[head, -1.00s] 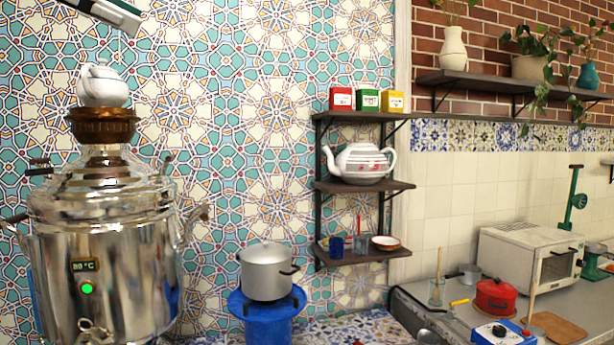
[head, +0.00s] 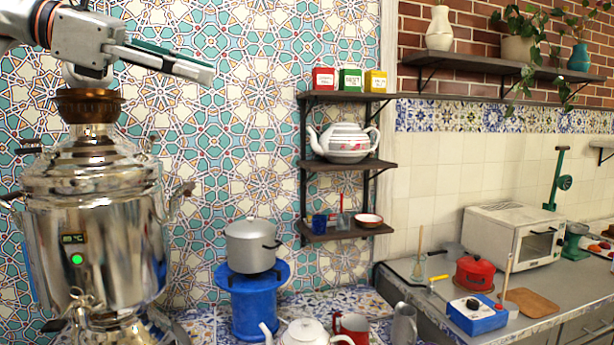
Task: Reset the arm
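My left gripper (head: 205,72) is at the upper left, its fingers pointing right in front of the tiled wall. It hides most of the small white teapot (head: 88,80) on the brown top ring (head: 85,105) of the silver samovar (head: 90,230). Only the teapot's lower part shows below the gripper, and I cannot tell if they touch. The fingers overlap in this view, so their opening is unclear. No object shows at the fingertips. My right gripper is out of view.
A wall shelf (head: 345,165) holds another teapot (head: 342,142), tins and cups. A pot (head: 252,245) stands on a blue stand (head: 253,300). Below are a white teapot (head: 303,332) and red mug (head: 352,326). A counter with a white oven (head: 512,235) is right. The wall area right of the gripper is clear.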

